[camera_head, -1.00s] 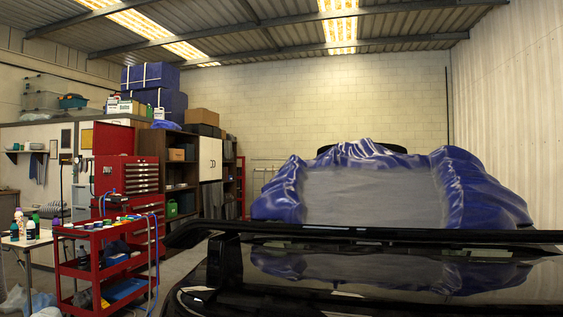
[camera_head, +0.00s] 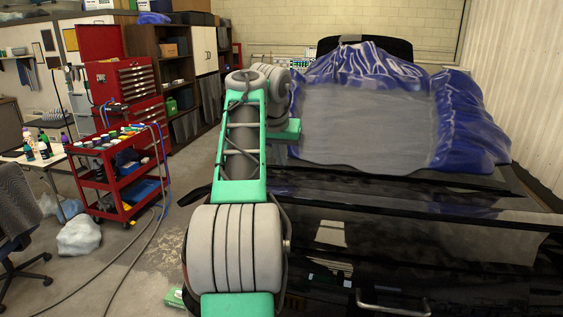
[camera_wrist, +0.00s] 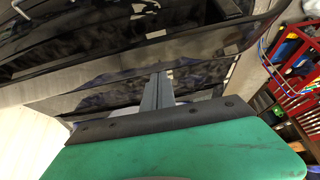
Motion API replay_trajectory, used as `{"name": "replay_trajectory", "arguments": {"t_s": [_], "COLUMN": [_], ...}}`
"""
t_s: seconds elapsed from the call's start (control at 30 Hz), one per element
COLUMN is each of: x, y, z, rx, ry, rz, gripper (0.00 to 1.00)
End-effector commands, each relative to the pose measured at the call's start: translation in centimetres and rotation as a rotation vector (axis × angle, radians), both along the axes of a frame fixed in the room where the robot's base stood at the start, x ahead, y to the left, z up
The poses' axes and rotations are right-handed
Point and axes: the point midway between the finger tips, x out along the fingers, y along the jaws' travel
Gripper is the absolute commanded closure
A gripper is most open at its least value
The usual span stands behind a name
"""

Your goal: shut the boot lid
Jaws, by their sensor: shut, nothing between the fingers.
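The black car fills the lower right of the head view. Its glossy dark boot lid (camera_head: 420,232) spans the picture below the blue and grey sheet; how far it stands open is hard to judge. In the wrist view a dark reflective panel of the car (camera_wrist: 205,45) lies beyond my gripper (camera_wrist: 158,88). The grey fingers are shut together and empty, pointing towards that panel; contact cannot be told. In the head view my arm reaches up left of the car, and the fingertips are hidden.
A blue and grey sheet (camera_head: 365,120) is draped beyond the lid. A red trolley (camera_head: 118,165) with bottles and cans stands left of the car, also seen in the wrist view (camera_wrist: 295,60). Hoses cross the floor. A chair (camera_head: 18,235) and white bag (camera_head: 80,236) are further left.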

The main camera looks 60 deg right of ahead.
Motion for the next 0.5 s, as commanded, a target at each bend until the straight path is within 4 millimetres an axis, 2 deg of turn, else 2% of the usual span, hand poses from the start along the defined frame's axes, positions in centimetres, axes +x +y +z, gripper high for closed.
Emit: {"name": "replay_trajectory", "arguments": {"t_s": [0.03,0.33,0.5], "x": [0.0,0.7,0.6], "y": [-0.5,-3.5,-2.6], "z": [-1.8,-7.3,-9.7], "rx": [0.001,0.003,0.001], "ry": [0.003,0.002,0.002], "rz": [0.000,0.000,0.003], "gripper": [1.00,1.00,1.00]}}
